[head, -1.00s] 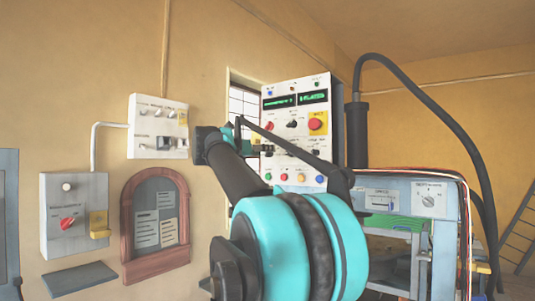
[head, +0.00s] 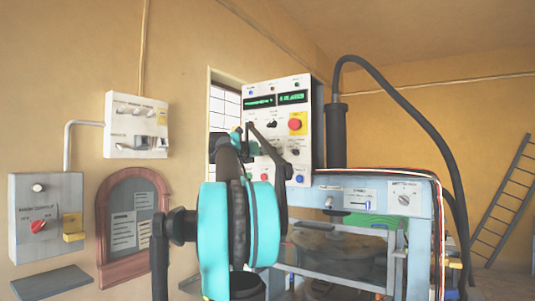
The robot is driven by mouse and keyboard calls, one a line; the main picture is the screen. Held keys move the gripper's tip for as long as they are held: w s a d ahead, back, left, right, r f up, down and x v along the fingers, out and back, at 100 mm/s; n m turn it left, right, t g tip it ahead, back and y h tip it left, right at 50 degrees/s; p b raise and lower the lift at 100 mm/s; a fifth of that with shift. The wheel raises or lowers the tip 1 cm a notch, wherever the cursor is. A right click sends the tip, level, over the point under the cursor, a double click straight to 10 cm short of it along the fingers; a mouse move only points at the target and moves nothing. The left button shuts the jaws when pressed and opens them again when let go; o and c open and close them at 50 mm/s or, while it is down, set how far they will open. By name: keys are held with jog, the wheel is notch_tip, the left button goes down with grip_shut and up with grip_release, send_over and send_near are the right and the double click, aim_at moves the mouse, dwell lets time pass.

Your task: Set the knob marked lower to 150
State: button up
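A white control panel (head: 278,92) with two green-lit displays stands behind my arm. It has a black knob (head: 272,124) and a red button on a yellow plate (head: 295,124). Below are more small dark controls, one of them near the right edge (head: 296,152). The labels are too small to read, so I cannot tell which knob is marked lower or its setting. My arm covers the panel's lower left part. My gripper (head: 242,137) seems to be the small dark end in front of the panel's left edge; its fingers cannot be made out, nor any contact.
The blue-grey press (head: 330,183) with a dial (head: 404,199) stands at the right, a thick black hose (head: 400,85) above it. A grey box with a red knob (head: 38,225), a white switch box (head: 135,112) and a framed board (head: 133,225) hang on the left wall.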

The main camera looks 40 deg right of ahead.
jog(key=shift+x, duration=0.75)
jog(key=shift+c, duration=0.5)
grip_shut()
jog(key=shift+m, duration=0.4)
jog(key=m, duration=2.3)
jog(key=shift+s+d+f, duration=0.1)
jog(key=shift+s+f, duration=0.15)
jog(key=shift+f, duration=0.1)
